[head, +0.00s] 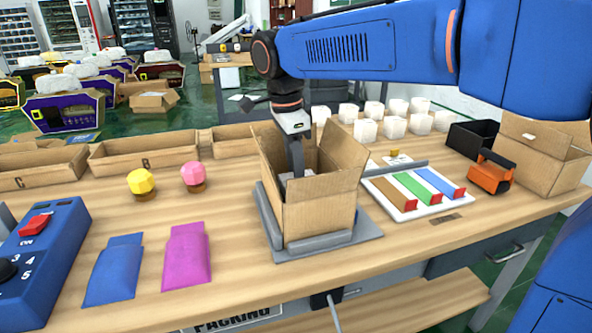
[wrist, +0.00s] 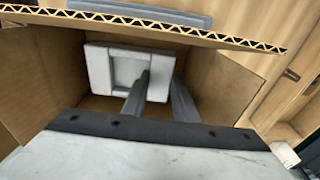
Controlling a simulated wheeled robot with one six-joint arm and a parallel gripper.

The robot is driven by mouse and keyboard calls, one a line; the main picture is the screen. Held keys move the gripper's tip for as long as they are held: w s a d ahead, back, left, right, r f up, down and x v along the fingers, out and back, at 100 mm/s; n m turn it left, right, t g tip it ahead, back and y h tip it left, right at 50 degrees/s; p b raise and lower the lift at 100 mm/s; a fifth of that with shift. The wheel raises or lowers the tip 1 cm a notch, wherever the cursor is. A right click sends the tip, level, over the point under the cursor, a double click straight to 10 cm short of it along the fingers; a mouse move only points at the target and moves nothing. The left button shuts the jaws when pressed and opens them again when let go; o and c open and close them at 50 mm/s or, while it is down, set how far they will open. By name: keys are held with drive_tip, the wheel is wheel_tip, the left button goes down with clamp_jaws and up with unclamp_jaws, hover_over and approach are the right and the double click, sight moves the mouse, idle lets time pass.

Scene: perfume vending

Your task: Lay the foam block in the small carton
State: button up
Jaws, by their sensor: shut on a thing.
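The small carton (head: 320,212) stands open on the bench with its flaps up, in a grey corner fixture (head: 270,225). My gripper (head: 297,168) reaches down through its open top. In the wrist view the white foam block (wrist: 98,70), with a rectangular recess, is inside the carton (wrist: 225,75). My gripper (wrist: 161,88) is shut on the block's right-hand wall, one finger over the recess and one outside. In the head view, only a small pale part of the block shows behind the front wall. Whether it touches the carton floor I cannot tell.
Yellow (head: 141,182) and pink (head: 193,174) round-topped bottles and blue (head: 114,268) and magenta (head: 187,255) pouches are left of the carton. A white tray with coloured strips (head: 414,190) and an orange tape dispenser (head: 491,173) are right. The upright flaps closely surround my gripper.

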drive_tip(key=shift+f, duration=0.25)
drive_tip(key=shift+f, duration=0.6)
drive_tip(key=o, duration=1)
drive_tip(key=shift+r, duration=0.15)
wheel_tip(320, 180, up, 13)
drive_tip(key=a, duration=0.1)
drive_tip(key=shift+s+a, duration=0.15)
drive_tip(key=shift+s, duration=0.05)
